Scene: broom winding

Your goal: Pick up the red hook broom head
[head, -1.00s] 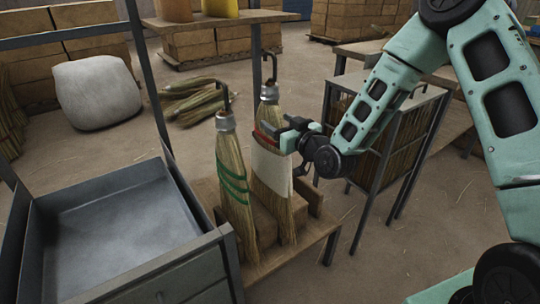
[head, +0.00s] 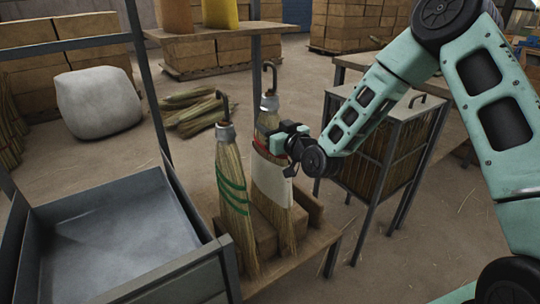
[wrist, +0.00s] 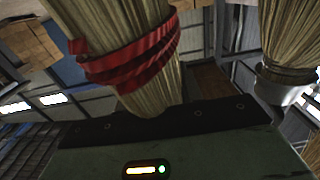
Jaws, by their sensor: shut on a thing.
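The red hook broom head (head: 272,190) stands upright on a low wooden stand in the head view, with a metal collar and dark hook on top. A red band shows near its top, above a pale wrap. My gripper (head: 273,141) is shut on it at the red band, from the right side. In the wrist view its straw and red bands (wrist: 130,60) fill the upper left, close against the dark gripper edge. The far finger is hidden. A green-banded broom head (head: 231,185) with a hook stands just left of it.
A grey metal tray (head: 110,243) is at the left front. A slatted rack (head: 385,150) stands to the right, behind my forearm. A post and shelf (head: 205,34) rise behind the brooms. Straw bundles (head: 195,110) and a pale sack (head: 98,102) lie on the floor beyond.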

